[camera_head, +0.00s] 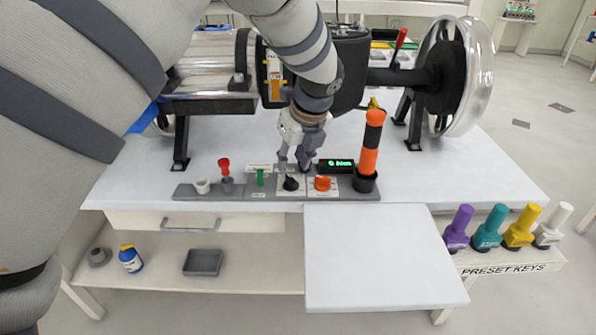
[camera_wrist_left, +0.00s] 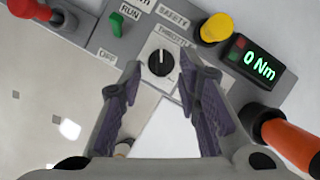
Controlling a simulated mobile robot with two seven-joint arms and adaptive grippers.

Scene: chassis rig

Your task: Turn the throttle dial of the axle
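The throttle dial is a round black knob with a white mark on a white plate; it shows in the left wrist view (camera_wrist_left: 161,62) under a label reading THROTTLE. My left gripper (camera_head: 293,163) points down just above the dial. In the left wrist view my left gripper (camera_wrist_left: 160,88) has its purple fingertips apart, one either side of the dial's line, with nothing between them. I cannot tell whether they touch the dial. My right gripper is not in view.
A green switch (camera_wrist_left: 117,23), a red-knobbed lever (camera_head: 224,171), an orange knob (camera_head: 322,183) and a tall orange-black handle (camera_head: 370,145) stand near the dial. A display (camera_wrist_left: 256,62) reads 0 Nm. The axle's wheel (camera_head: 474,75) is behind. Preset keys (camera_head: 490,227) stand at right.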

